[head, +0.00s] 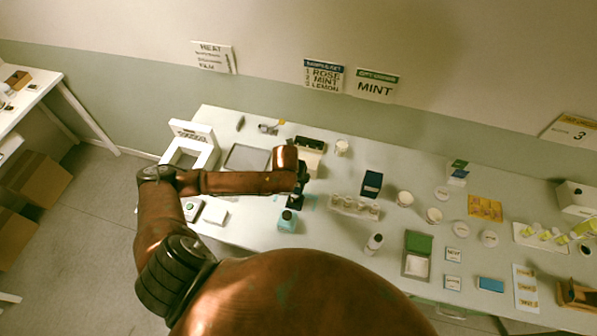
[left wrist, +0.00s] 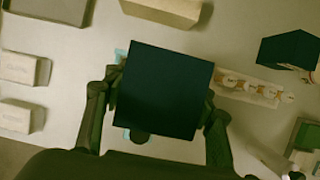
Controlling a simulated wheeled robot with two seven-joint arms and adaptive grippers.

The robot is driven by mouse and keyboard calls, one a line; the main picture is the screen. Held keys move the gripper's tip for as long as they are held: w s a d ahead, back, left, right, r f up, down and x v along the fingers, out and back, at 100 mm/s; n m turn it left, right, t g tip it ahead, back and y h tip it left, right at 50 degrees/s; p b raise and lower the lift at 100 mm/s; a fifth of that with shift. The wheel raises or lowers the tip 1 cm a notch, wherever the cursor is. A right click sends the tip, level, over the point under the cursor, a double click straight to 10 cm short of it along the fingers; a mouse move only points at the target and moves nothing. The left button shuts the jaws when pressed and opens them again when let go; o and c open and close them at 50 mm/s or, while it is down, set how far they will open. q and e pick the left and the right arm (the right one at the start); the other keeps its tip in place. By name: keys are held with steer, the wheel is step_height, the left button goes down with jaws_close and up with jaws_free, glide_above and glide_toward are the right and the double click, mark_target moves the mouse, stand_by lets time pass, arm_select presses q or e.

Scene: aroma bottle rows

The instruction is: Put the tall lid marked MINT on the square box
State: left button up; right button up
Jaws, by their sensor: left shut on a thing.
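My left gripper (head: 297,197) is above the middle-left of the table. In the left wrist view it (left wrist: 160,105) is shut on a dark blue square block (left wrist: 165,88), seen top-on with a finger at each side. No lettering shows on that face, so I cannot tell whether it is the MINT lid. A similar dark blue block (head: 372,184) stands to the right; it also shows in the left wrist view (left wrist: 288,48). A teal squarish container (head: 288,221) with a dark top stands just in front of the gripper. I cannot tell which thing is the square box. My right gripper is out of view.
A holder with several small white pieces (head: 354,207) stands right of the gripper. A long box with a dark top (head: 310,144) is behind it. A white bottle (head: 374,243) and an open green box (head: 417,256) stand further right. The wall carries a MINT sign (head: 376,86).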

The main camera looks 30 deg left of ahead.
mark_target(295, 188)
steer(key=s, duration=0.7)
arm_select(q)
steer(key=shift+s+f, duration=0.3)
steer(key=shift+f, duration=0.55)
steer(key=shift+w+f+b, duration=0.2)
steer(key=shift+f+b, duration=0.25)
steer(key=shift+f, duration=0.25)
steer(key=shift+s+f+b, duration=0.15)
steer(key=shift+f+b, duration=0.25)
steer(key=shift+f, duration=1.15)
steer(key=shift+f+b, duration=0.6)
steer(key=shift+f, duration=1.7)
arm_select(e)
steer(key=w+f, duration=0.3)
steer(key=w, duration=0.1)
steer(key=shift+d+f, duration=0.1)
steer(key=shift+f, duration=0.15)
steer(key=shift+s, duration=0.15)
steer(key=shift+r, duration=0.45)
